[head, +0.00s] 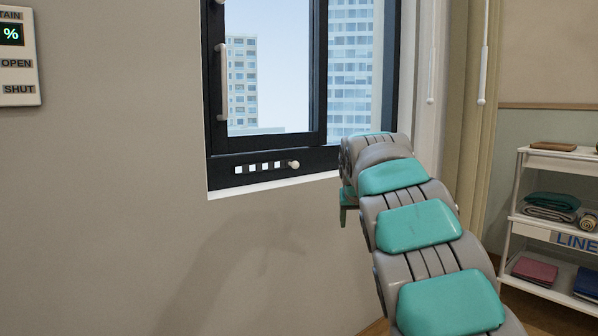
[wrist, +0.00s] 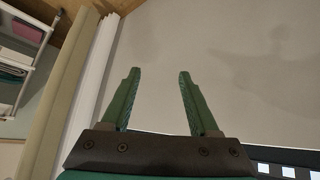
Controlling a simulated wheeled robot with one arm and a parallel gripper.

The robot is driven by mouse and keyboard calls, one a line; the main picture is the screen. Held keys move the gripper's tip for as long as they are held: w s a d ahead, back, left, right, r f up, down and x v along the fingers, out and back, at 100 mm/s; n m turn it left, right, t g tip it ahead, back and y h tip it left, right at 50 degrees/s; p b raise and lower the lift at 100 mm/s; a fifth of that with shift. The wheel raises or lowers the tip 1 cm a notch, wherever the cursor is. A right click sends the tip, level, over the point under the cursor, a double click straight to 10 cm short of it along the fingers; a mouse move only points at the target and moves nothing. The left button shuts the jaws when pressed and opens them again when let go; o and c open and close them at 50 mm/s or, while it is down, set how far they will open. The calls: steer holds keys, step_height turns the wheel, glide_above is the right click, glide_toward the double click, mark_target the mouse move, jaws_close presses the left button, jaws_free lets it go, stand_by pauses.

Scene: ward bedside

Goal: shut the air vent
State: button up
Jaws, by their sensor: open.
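The air vent (head: 257,168) is a row of small bright slots in the dark bottom rail of the window frame, with slot openings showing light. A pale round knob (head: 293,164) sits at the right end of the slots. Some slots also show at the lower right of the wrist view (wrist: 288,171). My gripper (wrist: 155,72) is open, its two green fingers apart with nothing between them. In the head view it is mostly hidden behind my arm, right of the vent knob.
The window (head: 268,70) has a white vertical handle (head: 222,82). A control panel (head: 17,62) is on the wall at left. Pull cords (head: 483,75) and a curtain (head: 466,120) hang at right. A linen cart (head: 560,160) stands far right. Bare wall lies below the window.

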steer(key=w+a+r+n+t+y+b, duration=0.1)
steer(key=w+a+r, duration=0.1)
steer(key=w+a, duration=0.1)
steer(key=w+a+r+n+t+y, duration=0.1)
steer(key=w+a+r+t+y, duration=0.1)
steer(key=w+a, duration=0.2)
steer(key=w+a+r+n+t+y+b, duration=0.1)
steer(key=w+a+t+y, duration=0.1)
steer(key=w, duration=0.4)
steer(key=shift+a+r+b, duration=0.35)
steer(key=shift+a+r, duration=0.05)
steer(key=shift+a, duration=0.3)
steer(key=t+y+b, duration=0.1)
steer(key=t+y, duration=0.2)
steer(key=y, duration=0.1)
glide_toward(297, 166)
steer(key=shift+n, duration=0.4)
steer(key=shift+p+x, duration=0.6)
steer(key=shift+x, duration=3.05)
steer(key=shift+p+x, duration=0.3)
steer(key=shift+x, duration=0.5)
steer(key=shift+c, duration=0.3)
